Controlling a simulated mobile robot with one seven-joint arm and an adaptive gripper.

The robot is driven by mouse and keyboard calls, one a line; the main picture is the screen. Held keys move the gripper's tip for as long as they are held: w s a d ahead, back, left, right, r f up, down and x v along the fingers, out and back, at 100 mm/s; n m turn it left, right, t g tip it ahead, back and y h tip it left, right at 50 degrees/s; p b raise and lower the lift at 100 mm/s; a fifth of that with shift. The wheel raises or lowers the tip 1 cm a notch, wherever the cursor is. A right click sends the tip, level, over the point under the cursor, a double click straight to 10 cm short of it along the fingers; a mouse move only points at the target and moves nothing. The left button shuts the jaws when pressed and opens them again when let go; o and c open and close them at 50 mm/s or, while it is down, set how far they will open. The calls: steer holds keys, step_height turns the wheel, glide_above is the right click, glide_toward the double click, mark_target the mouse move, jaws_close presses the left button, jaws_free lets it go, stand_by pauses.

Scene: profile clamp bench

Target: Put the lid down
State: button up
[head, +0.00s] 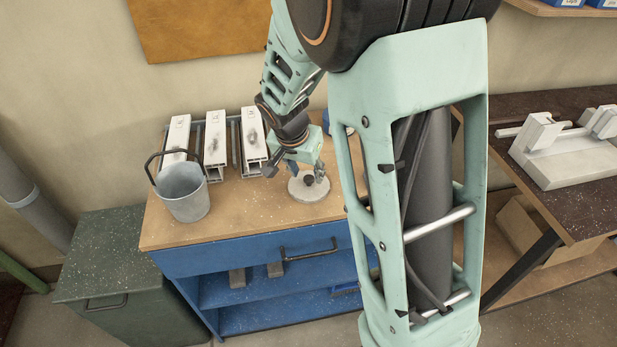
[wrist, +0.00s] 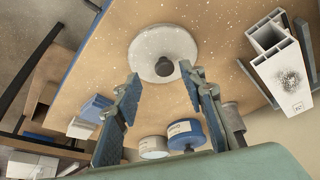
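The lid (head: 309,191) is a pale grey speckled disc with a dark knob. It appears to lie flat on the wooden bench top near the front edge, and also shows in the wrist view (wrist: 163,42). My gripper (head: 297,172) is just above it, pointing down. In the wrist view my gripper's two blue-padded fingers (wrist: 161,76) stand wide apart. The knob (wrist: 164,67) appears between the fingertips, with clear gaps on both sides, so nothing is gripped. In the head view my gripper partly hides the lid.
A grey metal bucket (head: 184,192) with a raised handle stands at the bench's left. White profiles (head: 215,146) lie in a rack behind. A blue-labelled can (wrist: 185,135) and a white can (wrist: 153,147) stand close to my gripper. Bare wood (head: 245,213) lies between bucket and lid.

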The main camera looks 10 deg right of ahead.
steer(key=v, duration=0.7)
steer(key=shift+d, duration=0.1)
